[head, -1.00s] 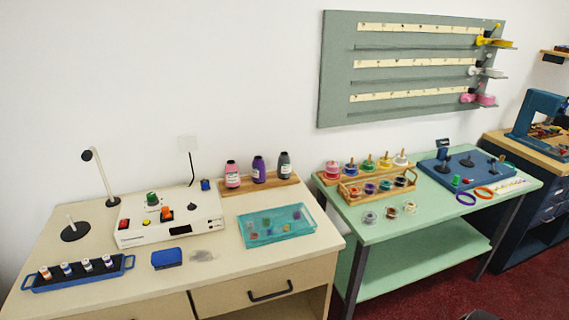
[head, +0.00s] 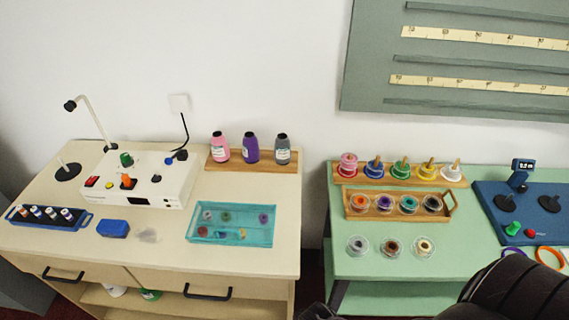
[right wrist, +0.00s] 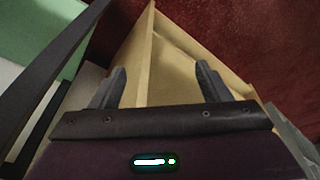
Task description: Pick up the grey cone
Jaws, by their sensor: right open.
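The grey cone (head: 282,149) stands upright at the right end of a wooden rack (head: 254,164) at the back of the cream bench, in the head view. It has a dark top and a pale label. A purple cone (head: 251,148) and a pink cone (head: 220,147) stand to its left. My right gripper (right wrist: 161,72) shows in the right wrist view, its two fingers wide apart with nothing between them. Wooden furniture and red floor lie beyond it; no cone shows there. My left gripper is not in view.
A teal tray (head: 231,238) with small spools lies in front of the rack. A white device (head: 138,180) stands to the left. A green table (head: 450,215) with spool racks is to the right, past a gap. My dark arm covers the bottom right corner.

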